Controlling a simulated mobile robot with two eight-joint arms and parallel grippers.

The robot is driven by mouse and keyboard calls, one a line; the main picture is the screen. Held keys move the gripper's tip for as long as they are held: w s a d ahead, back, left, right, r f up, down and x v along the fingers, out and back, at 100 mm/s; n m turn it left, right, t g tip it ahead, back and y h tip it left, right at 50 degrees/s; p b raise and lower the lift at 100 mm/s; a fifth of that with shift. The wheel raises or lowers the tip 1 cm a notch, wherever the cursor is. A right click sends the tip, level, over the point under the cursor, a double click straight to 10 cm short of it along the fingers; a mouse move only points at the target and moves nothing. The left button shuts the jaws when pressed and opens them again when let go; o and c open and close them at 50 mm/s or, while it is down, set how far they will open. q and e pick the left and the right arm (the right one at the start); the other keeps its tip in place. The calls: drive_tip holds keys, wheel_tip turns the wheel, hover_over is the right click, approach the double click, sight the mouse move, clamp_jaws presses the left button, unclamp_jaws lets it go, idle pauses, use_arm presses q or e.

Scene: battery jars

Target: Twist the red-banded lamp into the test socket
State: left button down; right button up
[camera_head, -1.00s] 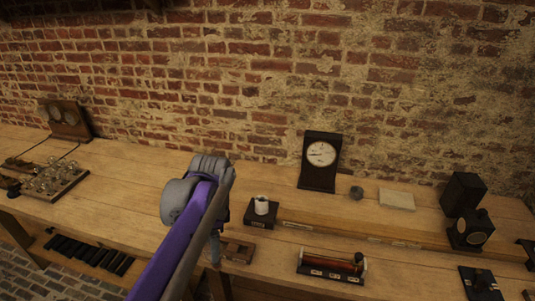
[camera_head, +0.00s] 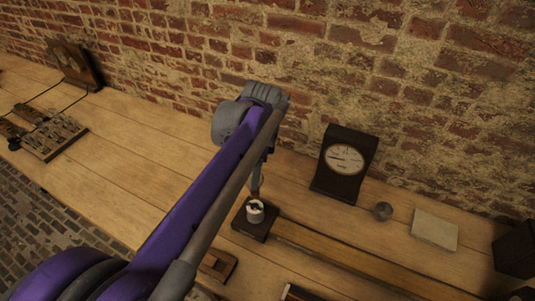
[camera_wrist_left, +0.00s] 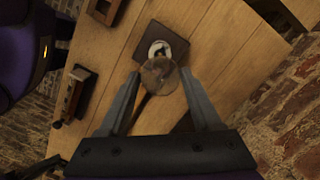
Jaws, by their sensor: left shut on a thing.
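My left gripper (camera_head: 257,178) points down beside and just above the test socket (camera_head: 255,210), a white round holder on a dark square base. In the left wrist view its two fingers (camera_wrist_left: 158,88) are shut on a clear glass lamp (camera_wrist_left: 158,76). The lamp lies in front of the white socket (camera_wrist_left: 166,48) there and overlaps it, so I cannot tell whether they touch. The red band cannot be made out. My right gripper is not in view.
A dark-cased clock (camera_head: 344,165) stands behind and right of the socket. A wooden block (camera_head: 217,264) lies near the front edge.

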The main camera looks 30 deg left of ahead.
sight(252, 193)
use_arm(q)
drive_tip(key=shift+s+f+b, duration=0.4)
drive_tip(key=shift+f+b, duration=0.05)
drive_tip(key=shift+f, duration=0.25)
drive_tip(key=shift+w+f+b, duration=0.1)
drive_tip(key=shift+f+b, duration=0.85)
drive_tip(key=shift+f, duration=0.8)
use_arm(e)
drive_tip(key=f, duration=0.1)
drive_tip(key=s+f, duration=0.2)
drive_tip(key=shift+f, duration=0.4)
use_arm(q)
drive_tip(key=shift+w, duration=0.1)
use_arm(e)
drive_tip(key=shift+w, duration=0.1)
use_arm(q)
drive_tip(key=shift+f+b, duration=0.55)
drive_tip(key=shift+f, duration=0.6)
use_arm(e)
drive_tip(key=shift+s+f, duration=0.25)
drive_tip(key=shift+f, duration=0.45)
